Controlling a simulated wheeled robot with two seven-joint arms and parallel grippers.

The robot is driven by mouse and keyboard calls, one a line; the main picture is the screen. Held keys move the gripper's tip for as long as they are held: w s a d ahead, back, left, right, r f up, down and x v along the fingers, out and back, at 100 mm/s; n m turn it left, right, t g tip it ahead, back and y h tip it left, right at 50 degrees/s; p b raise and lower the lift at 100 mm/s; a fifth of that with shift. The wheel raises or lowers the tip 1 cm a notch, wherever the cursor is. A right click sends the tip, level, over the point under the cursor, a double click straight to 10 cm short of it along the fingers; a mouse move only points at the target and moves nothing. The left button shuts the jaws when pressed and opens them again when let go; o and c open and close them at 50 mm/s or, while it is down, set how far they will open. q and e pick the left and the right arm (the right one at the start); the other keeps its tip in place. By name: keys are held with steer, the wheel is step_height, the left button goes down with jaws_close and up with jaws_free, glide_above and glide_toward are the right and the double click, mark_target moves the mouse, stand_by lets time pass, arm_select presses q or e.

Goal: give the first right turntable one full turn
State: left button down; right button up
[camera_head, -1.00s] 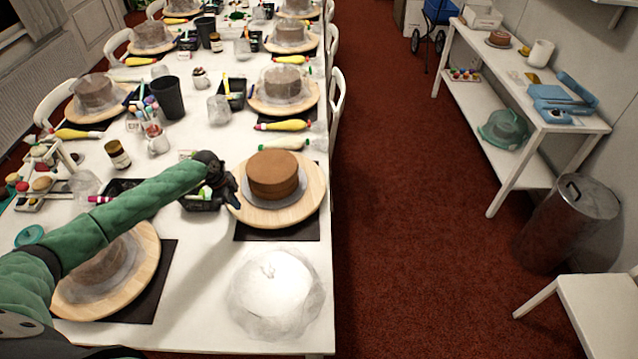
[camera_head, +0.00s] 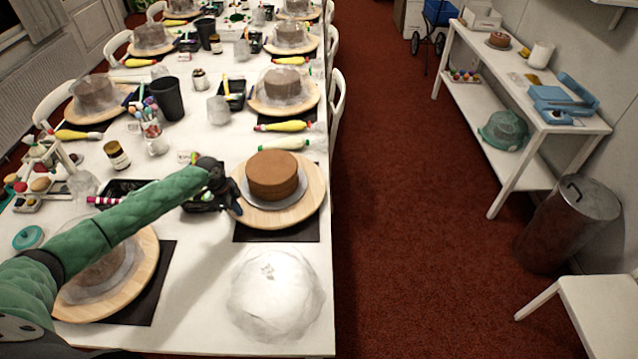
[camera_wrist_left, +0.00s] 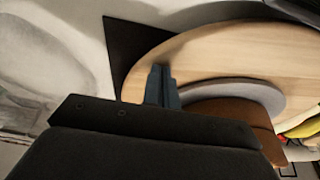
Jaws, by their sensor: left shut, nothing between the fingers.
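The first right turntable (camera_head: 311,199) is a round wooden disc on a dark mat (camera_head: 272,231). A brown cake (camera_head: 272,176) stands on a grey board (camera_head: 301,193) at its middle, uncovered. My left gripper (camera_head: 235,208) is shut and empty at the left rim of the turntable. In the left wrist view its fingertips (camera_wrist_left: 162,75) overlap the rim of the wooden disc (camera_wrist_left: 215,45); I cannot tell whether they touch it. The grey board and brown cake (camera_wrist_left: 235,112) show beyond the fingers. My right gripper is not in view.
A clear dome cover (camera_head: 275,295) sits on the white table at the front right. A black tray (camera_head: 200,203) lies under my left wrist. Another turntable (camera_head: 140,275) with a covered cake is partly behind my left arm.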

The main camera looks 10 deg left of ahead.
arm_select(q)
steer(key=shift+s+d, duration=0.2)
steer(key=shift+d, duration=0.2)
steer(key=shift+d, duration=0.1)
steer(key=shift+s+d, duration=0.1)
steer(key=shift+d, duration=0.05)
steer(key=shift+r+p, duration=1.1)
steer(key=shift+r, duration=0.25)
steer(key=shift+r+p, duration=0.85)
steer(key=shift+r, duration=2.2)
